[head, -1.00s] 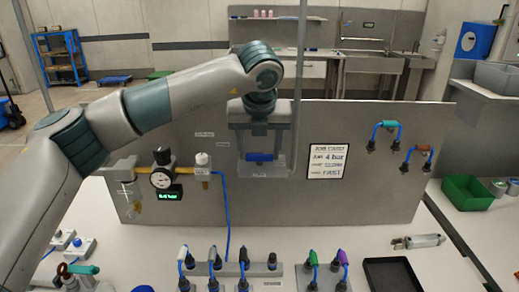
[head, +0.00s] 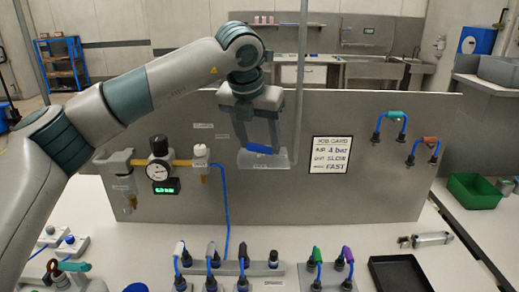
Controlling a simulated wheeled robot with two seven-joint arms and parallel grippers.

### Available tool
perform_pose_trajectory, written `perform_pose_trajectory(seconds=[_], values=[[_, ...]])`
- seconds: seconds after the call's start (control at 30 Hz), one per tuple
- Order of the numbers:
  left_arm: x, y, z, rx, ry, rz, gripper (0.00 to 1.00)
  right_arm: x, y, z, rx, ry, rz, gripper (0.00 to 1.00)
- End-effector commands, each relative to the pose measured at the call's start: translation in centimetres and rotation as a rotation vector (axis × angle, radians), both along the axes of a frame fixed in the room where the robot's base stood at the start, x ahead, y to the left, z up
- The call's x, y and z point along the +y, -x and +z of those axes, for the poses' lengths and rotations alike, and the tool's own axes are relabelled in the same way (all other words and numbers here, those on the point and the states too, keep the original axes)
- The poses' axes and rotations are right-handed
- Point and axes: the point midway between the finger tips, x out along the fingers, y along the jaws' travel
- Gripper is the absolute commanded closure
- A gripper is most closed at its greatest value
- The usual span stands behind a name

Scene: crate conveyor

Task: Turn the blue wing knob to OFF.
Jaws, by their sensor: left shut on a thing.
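The blue wing knob (head: 262,149) is on the upright grey panel, in front of a pale plate (head: 268,161) whose lettering is too small to read. The knob lies nearly level, its right end slightly lower. My left gripper (head: 261,145) reaches down from above with its two fingers at the ends of the knob and is shut on it. The gripper is tilted a little. The OFF mark cannot be made out. My right gripper is not in view.
A gauge (head: 158,171) with a green display stands left on the panel, and a job card (head: 331,163) hangs right of the knob. A thin grey post (head: 301,80) rises just right of the gripper. Several hose plugs (head: 244,257) and a black tray (head: 399,272) are in front.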

Motion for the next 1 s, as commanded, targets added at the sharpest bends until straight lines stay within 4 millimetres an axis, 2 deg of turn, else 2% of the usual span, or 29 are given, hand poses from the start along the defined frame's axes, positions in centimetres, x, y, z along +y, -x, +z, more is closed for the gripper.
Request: perform_pose_trajectory(seconds=[0.1,0.2,0.4,0.57,1.0], values=[[0.2,-0.1,-0.3,0.0,0.003,-0.104,0.68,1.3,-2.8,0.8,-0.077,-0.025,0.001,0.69],[0.2,-0.1,-0.2,0.0,0.003,-0.2,0.68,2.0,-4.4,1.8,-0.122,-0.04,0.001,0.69],[0.3,-0.2,0.0,0.001,0.003,-0.39,0.68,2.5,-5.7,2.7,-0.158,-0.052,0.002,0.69],[0.4,-0.3,0.1,0.001,0.003,-0.54,0.68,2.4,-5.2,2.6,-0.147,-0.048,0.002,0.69],[0.5,-0.5,0.2,0.0,0.001,-0.867,0.68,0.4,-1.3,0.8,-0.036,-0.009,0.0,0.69]])
